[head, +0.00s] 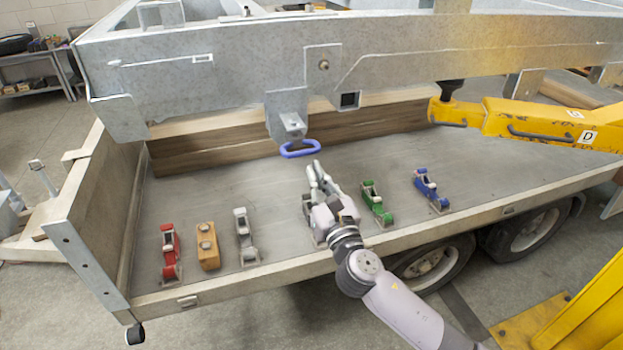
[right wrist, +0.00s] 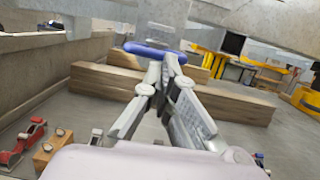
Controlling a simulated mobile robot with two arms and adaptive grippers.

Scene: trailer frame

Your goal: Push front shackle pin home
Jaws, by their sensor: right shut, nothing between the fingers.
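A blue shackle (head: 300,149) hangs at the lower end of a grey bracket (head: 287,108) under the steel frame. It also shows as a blue bar in the right wrist view (right wrist: 148,50). I cannot make out its pin apart from the bracket and the blue body. My right gripper (head: 315,172) is shut and empty, just below and slightly right of the shackle in the head view. In the right wrist view its fingertips (right wrist: 162,66) come together right in front of the blue bar; I cannot tell whether they touch it. My left gripper is not in view.
On the trailer deck (head: 400,150) stand red (head: 170,250), grey (head: 244,236), green (head: 375,203) and blue (head: 428,188) fittings, and a wooden block (head: 207,247). Timber beams (head: 220,146) lie behind the shackle. A yellow jack arm (head: 530,122) supports the frame at right.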

